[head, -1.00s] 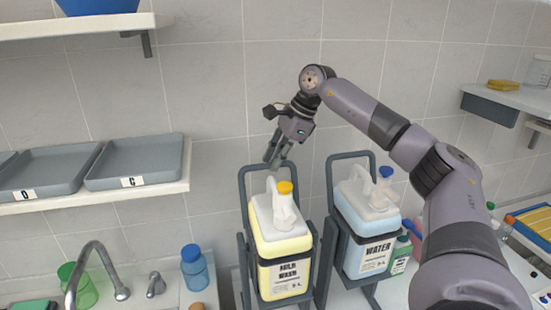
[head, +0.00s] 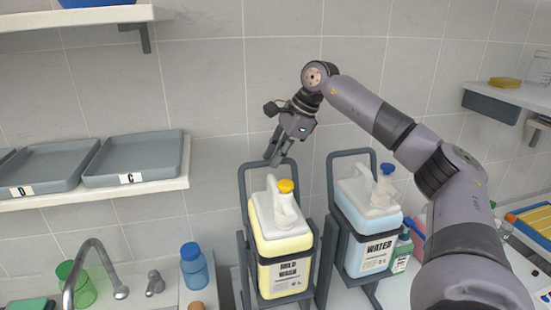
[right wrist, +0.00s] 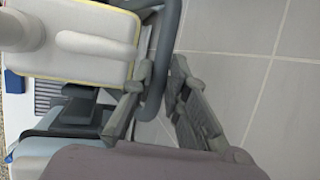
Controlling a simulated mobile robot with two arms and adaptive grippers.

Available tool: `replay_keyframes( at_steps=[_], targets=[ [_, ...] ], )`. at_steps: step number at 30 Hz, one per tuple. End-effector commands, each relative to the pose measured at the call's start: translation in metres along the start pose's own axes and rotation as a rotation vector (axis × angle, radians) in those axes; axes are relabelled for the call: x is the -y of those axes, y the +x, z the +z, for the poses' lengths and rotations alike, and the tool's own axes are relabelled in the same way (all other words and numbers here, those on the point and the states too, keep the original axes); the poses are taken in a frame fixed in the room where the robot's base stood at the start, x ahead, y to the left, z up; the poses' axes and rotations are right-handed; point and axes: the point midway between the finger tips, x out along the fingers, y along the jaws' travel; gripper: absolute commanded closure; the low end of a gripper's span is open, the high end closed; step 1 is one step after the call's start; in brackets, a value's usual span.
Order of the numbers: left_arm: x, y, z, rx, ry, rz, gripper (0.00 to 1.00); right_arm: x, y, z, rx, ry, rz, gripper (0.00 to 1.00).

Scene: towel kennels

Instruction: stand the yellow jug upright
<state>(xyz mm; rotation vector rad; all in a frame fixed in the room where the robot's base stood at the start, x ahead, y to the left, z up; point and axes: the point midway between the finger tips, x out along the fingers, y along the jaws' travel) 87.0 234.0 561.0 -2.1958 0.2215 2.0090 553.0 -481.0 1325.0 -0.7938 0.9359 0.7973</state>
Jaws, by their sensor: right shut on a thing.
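The yellow jug (head: 281,243), with a white top and handle, a yellow cap and a MILD WASH label, sits in a grey tubular cradle (head: 241,187). It looks about upright, much like the jug beside it; a slight tilt is hard to judge. My right gripper (head: 274,160) is at the top bar of this cradle, above and behind the jug. In the right wrist view its fingers (right wrist: 161,70) are shut on the cradle's grey bar (right wrist: 169,35), with the jug's pale top (right wrist: 95,25) close by. My left gripper is not in view.
A shelf with grey trays (head: 134,158) is on the left wall. A tap (head: 93,255) and a blue bottle (head: 194,267) are below it.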

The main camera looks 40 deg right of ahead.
Motion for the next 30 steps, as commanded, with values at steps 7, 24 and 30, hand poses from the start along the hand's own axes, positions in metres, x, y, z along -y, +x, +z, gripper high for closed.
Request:
replay_keyframes(
  at_steps=[7,24,30],
  targets=[
    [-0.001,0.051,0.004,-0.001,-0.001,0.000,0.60,-0.031,-0.010,0.004,0.004,-0.067,-0.152,1.00],
    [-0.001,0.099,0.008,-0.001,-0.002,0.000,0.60,-0.073,-0.035,0.015,0.002,-0.148,-0.354,1.00],
    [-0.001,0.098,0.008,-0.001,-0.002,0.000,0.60,-0.073,-0.035,0.015,0.001,-0.147,-0.351,1.00]
  ],
)
